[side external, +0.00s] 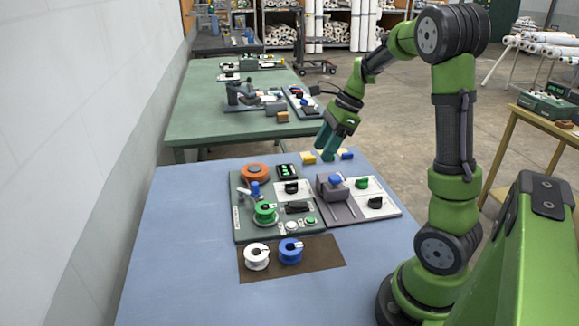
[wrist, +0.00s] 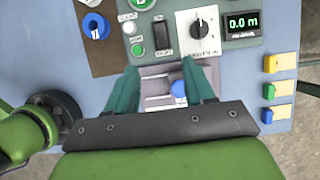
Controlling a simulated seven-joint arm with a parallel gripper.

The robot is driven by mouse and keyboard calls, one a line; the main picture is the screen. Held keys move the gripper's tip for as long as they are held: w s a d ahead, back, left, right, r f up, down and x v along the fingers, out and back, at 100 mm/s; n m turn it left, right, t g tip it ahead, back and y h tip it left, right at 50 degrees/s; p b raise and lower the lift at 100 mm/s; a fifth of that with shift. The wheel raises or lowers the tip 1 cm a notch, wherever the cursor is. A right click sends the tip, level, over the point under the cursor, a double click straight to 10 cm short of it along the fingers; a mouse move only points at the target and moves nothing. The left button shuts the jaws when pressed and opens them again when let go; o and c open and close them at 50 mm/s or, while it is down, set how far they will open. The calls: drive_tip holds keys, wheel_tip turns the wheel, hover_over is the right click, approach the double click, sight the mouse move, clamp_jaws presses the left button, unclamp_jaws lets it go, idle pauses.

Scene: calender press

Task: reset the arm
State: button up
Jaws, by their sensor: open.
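My gripper (side external: 327,150) hangs in the air above the back edge of the blue table (side external: 180,240), tilted downward. In the wrist view its two teal fingers (wrist: 161,80) are spread apart with nothing held between them. Between and below them show a grey unit with a blue knob (wrist: 180,88). In the side view the grey unit (side external: 333,190) with its blue knob sits on the right panel (side external: 345,212). The gripper is apart from everything on the table.
The left panel (side external: 238,225) carries an orange spool (side external: 254,171), a green spool (side external: 265,212) and a small display (wrist: 242,22). White (side external: 257,256) and blue (side external: 290,250) spools stand on a brown mat (side external: 325,252). Small yellow (side external: 308,157) and blue (side external: 346,155) blocks lie behind. The table's left side is clear.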

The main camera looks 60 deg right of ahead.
drive_tip(key=s+a+r+n+t, duration=0.1)
drive_tip(key=s+a+r+n, duration=0.1)
drive_tip(key=a+n, duration=0.5)
drive_tip(key=s+a+r+n+t+h, duration=0.1)
drive_tip(key=s+a+r+n, duration=0.1)
drive_tip(key=a+n, duration=0.6)
drive_tip(key=s+a+r+n+t, duration=0.1)
drive_tip(key=s+a+r+n, duration=0.1)
drive_tip(key=s+a+n, duration=0.2)
drive_tip(key=a+n, duration=0.3)
drive_tip(key=n, duration=0.1)
drive_tip(key=shift+s+a+r+t+h, duration=0.15)
drive_tip(key=shift+s+r+t+h, duration=0.15)
drive_tip(key=shift+r, duration=0.05)
